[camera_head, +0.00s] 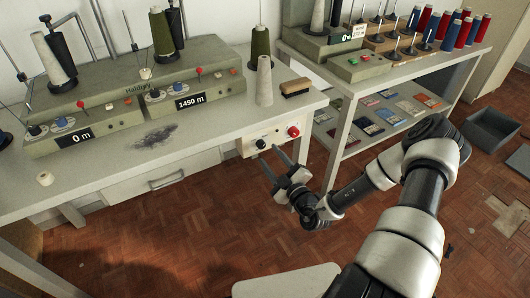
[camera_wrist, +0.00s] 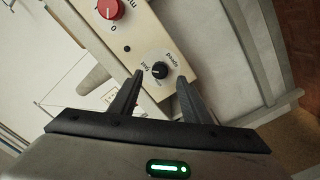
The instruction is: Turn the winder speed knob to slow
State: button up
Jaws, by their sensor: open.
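The winder speed knob (camera_wrist: 160,70) is small and black, on a pale round dial with small lettering in the wrist view. The word "fast" is legible on the dial; the knob's pointer mark is too small to read. In the head view the knob (camera_head: 262,144) sits on the cream control panel (camera_head: 248,149) at the table's front edge. My gripper (camera_wrist: 161,80) is open and empty, its two fingers to either side of the knob in the wrist picture. In the head view my gripper (camera_head: 270,158) is close in front of the panel; contact cannot be told.
A red knob (camera_wrist: 109,9) sits on the same panel, also seen in the head view (camera_head: 293,132). Above are a grey cone (camera_head: 265,82), a brush (camera_head: 296,87) and the winder (camera_head: 130,95). A shelf unit (camera_head: 340,110) stands to the right. Floor is free in front.

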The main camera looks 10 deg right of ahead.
aim_at(263, 147)
jog(key=x, duration=0.4)
jog(key=shift+w+a+b, duration=0.1)
jog(key=shift+w+b, duration=0.25)
jog(key=shift+w, duration=0.05)
jog(key=c, duration=1)
